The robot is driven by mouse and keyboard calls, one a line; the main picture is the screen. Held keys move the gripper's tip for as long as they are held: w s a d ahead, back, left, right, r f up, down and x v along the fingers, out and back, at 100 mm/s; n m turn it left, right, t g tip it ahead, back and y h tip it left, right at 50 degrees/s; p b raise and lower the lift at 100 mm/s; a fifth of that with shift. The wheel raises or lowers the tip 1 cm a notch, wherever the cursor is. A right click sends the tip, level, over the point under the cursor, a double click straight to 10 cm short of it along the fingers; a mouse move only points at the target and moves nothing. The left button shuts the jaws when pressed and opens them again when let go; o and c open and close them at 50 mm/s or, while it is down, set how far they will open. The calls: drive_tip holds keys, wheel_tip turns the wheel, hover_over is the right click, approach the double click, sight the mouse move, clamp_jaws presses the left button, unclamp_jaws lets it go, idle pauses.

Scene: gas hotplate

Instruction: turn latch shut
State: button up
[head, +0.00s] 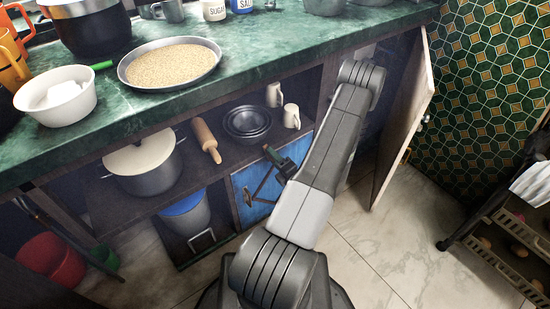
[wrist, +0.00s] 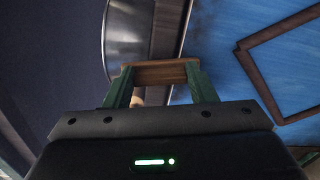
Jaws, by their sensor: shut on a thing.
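The latch (wrist: 160,73) is a short brown wooden bar between my green fingertips in the wrist view. My gripper (wrist: 155,82) is shut on it. In that view the bar lies across the line of the blue door's edge; whether it touches the door is unclear. The blue door (head: 241,181) is low in the cabinet in the head view, with a dark brown frame-shaped handle (wrist: 250,70) in the wrist view. My gripper (head: 279,163) is at the door's upper right in the head view. There the latch is too small and hidden to make out.
Nested dark bowls (head: 247,124), a rolling pin (head: 206,138) and a lidded pot (head: 145,165) stand on the shelf above and left of the door. A blue-topped bin (head: 185,212) is left of it. An open cabinet door (head: 405,125) stands right of my arm.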

drive_tip(key=shift+f+m, duration=0.1)
drive_tip(key=shift+m, duration=1.1)
drive_tip(key=o, duration=1)
drive_tip(key=p+v, duration=0.2)
drive_tip(key=v, duration=1.2)
drive_tip(key=shift+w+a, duration=0.1)
drive_tip(key=shift+w, duration=0.05)
